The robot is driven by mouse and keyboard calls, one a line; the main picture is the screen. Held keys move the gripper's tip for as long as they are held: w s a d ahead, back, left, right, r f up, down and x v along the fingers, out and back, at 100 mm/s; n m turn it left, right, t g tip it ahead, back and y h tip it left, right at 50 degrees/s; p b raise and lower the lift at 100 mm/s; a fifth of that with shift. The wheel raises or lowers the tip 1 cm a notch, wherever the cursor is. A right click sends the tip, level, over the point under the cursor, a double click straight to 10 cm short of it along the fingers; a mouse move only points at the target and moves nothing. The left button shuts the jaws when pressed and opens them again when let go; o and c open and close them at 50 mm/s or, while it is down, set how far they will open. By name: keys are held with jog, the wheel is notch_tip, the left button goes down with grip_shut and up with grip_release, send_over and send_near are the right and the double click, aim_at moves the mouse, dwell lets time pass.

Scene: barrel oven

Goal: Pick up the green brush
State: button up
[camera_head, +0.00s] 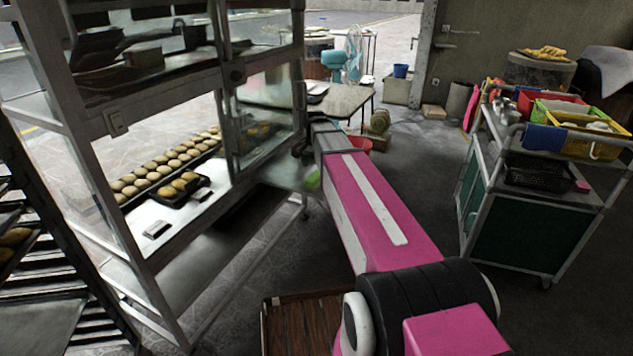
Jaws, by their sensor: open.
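A small bright green thing (313,180), probably the green brush, lies on a grey surface at the right end of the glass cabinet, just left of my pink arm. It is too small to make out bristles or handle, and my arm may cover part of it. My gripper (300,149) shows as a small dark shape at the far end of my arm, open, beside the cabinet's right post. It appears above the green thing in the picture and apart from it. Its fingertips are hard to make out.
The glass cabinet (170,260) with trays of buns stands close on the left. A rack (60,260) is at the far left. A green trolley (520,230) with baskets stands right. A wooden crate (305,325) is below. Floor between arm and trolley is clear.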

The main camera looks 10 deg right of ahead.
aim_at(315, 175)
jog(key=shift+a+f, duration=0.1)
jog(key=shift+f, duration=3.1)
jog(key=c, duration=1)
